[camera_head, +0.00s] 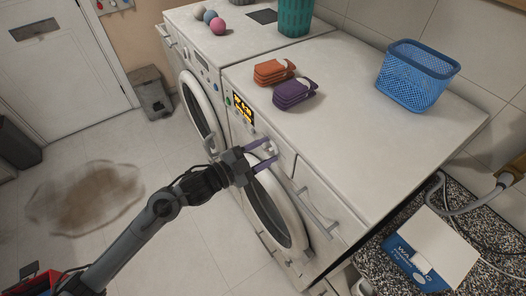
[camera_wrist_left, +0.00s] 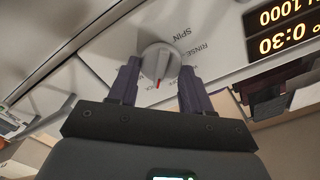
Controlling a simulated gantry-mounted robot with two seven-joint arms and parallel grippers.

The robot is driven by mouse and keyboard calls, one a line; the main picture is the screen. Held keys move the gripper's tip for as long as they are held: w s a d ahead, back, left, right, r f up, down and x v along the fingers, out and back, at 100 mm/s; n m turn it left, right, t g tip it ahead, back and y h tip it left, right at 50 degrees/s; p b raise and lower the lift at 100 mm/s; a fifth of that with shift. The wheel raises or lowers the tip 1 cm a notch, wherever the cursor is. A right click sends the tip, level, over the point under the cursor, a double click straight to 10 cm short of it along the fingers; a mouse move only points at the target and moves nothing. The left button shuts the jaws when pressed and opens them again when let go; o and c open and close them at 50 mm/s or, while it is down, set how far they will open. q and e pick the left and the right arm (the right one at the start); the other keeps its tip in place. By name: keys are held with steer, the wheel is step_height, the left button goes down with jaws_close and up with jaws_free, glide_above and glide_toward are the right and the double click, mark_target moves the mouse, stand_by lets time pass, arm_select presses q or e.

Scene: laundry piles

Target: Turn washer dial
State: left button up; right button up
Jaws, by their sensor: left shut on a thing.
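The washer (camera_head: 310,185) is the nearer of two white front-loading machines, and its round door is below the control panel. Its silver dial (camera_wrist_left: 158,58) sits on the panel with a red mark pointing down toward my gripper in the wrist view. Labels SPIN and RINSE show around it. My left gripper (camera_head: 267,152) reaches the panel from the left, its purple-grey fingers on either side of the dial. In the wrist view, the gripper (camera_wrist_left: 160,72) is shut on the dial. My right gripper is not in view.
The lit display (camera_head: 243,108) is left of the dial. Orange cloths (camera_head: 272,71) and purple cloths (camera_head: 294,93) are folded on the washer top, with a blue basket (camera_head: 416,76) farther right. A brown stain (camera_head: 88,198) marks the open floor.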

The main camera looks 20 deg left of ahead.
arm_select(q)
steer(key=o, duration=1)
steer(key=shift+s, duration=0.1)
steer(key=v, duration=1)
steer(key=shift+s+a, duration=0.2)
steer(key=shift+s, duration=0.05)
